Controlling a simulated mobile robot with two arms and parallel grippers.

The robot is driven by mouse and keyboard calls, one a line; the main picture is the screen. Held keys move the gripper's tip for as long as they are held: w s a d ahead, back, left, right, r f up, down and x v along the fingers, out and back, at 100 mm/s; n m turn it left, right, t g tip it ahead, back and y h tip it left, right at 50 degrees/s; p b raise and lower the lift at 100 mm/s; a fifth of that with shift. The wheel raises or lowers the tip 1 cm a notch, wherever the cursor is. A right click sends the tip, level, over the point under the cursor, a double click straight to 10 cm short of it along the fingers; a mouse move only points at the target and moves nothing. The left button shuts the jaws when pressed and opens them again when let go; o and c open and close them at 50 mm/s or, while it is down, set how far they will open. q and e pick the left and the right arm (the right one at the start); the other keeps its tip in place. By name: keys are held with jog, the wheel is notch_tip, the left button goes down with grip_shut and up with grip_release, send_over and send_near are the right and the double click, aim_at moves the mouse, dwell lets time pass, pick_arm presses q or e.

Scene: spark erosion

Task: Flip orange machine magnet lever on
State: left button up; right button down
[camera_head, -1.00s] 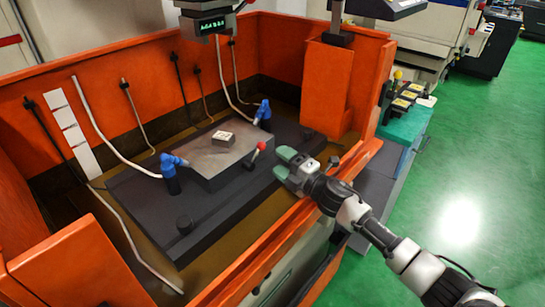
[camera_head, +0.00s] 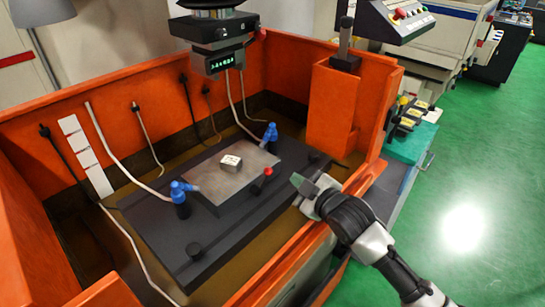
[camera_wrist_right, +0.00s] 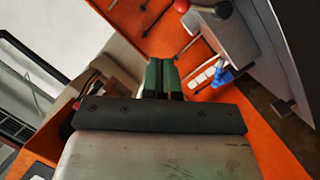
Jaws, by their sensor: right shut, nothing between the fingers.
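The magnet lever is a short rod with a red ball knob (camera_head: 267,171) at the front right edge of the grey magnet plate (camera_head: 228,185), inside the orange machine (camera_head: 150,120). The red knob (camera_wrist_right: 183,5) also shows at the top edge of the right wrist view. My left gripper is out of view.
A small pale block (camera_head: 231,162) lies on the plate. Blue nozzles (camera_head: 180,192) stand beside it on the black bed (camera_head: 230,222). The machine head (camera_head: 215,40) hangs above. The orange front wall (camera_head: 290,262) runs below my right arm.

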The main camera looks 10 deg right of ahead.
jog(key=s+g, duration=0.1)
jog(key=s, duration=0.1)
jog(key=p, duration=0.4)
send_near(270, 172)
jog(key=w+a+r, duration=0.2)
jog(key=w+a, duration=0.2)
jog(key=shift+m+y, duration=0.3)
jog(key=shift+w+d+f, duration=0.2)
jog(key=shift+w+f, duration=0.5)
jog(key=shift+w+d+f, duration=0.2)
jog(key=shift+w+f, duration=0.5)
jog(key=shift+f, duration=0.05)
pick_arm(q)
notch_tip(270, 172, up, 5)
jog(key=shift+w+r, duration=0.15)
pick_arm(e)
jog(key=shift+w+d+f+m+g+b, duration=0.15)
jog(key=shift+f+g+b, duration=0.1)
jog(key=shift+b, duration=0.25)
jog(key=shift+w+d+f+m+g+b, duration=0.15)
jog(key=shift+f+b, duration=0.15)
jog(key=shift+b, duration=0.15)
jog(key=shift+s+d, duration=0.1)
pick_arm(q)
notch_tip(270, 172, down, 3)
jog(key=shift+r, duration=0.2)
pick_arm(e)
jog(key=shift+r, duration=0.1)
